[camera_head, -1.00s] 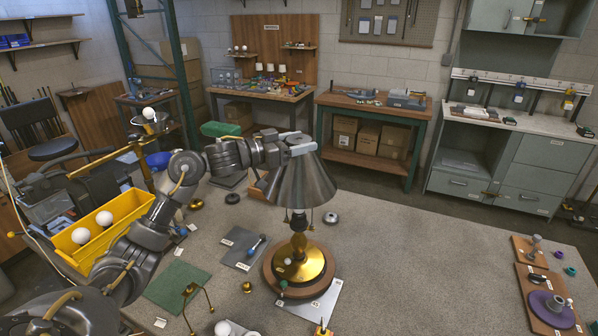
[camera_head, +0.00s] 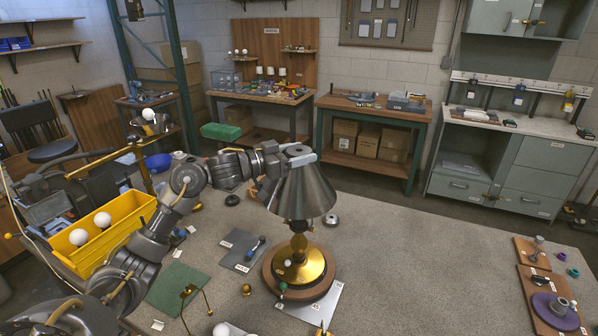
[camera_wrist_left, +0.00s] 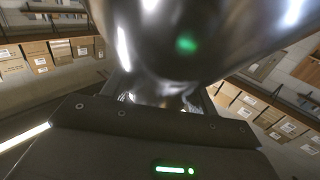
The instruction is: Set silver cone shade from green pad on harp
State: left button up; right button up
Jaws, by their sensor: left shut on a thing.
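The silver cone shade (camera_head: 302,194) hangs upright, wide end down, over the brass lamp base (camera_head: 300,265), which stands on a round wooden plinth. My left gripper (camera_head: 301,156) is shut on the shade's narrow top. The shade also fills the upper part of the left wrist view (camera_wrist_left: 190,40). The harp is hidden by the shade, so I cannot tell whether the shade touches it. Only the lower stem (camera_head: 299,227) shows beneath the rim. My right gripper is not in view.
A yellow bin (camera_head: 105,235) with white bulbs stands at the left edge. Wooden boards with small parts, one with a purple disc (camera_head: 554,311), lie at the far right. The table right of the lamp is clear.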

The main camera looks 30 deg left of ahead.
pick_arm(q)
jog(key=shift+f, duration=0.45)
jog(key=shift+f+b, duration=0.75)
jog(key=shift+f, duration=0.9)
dwell(0.3)
jog(key=shift+f, duration=0.35)
dwell(1.2)
dwell(0.4)
jog(key=o, duration=1.6)
jog(key=shift+o, duration=0.9)
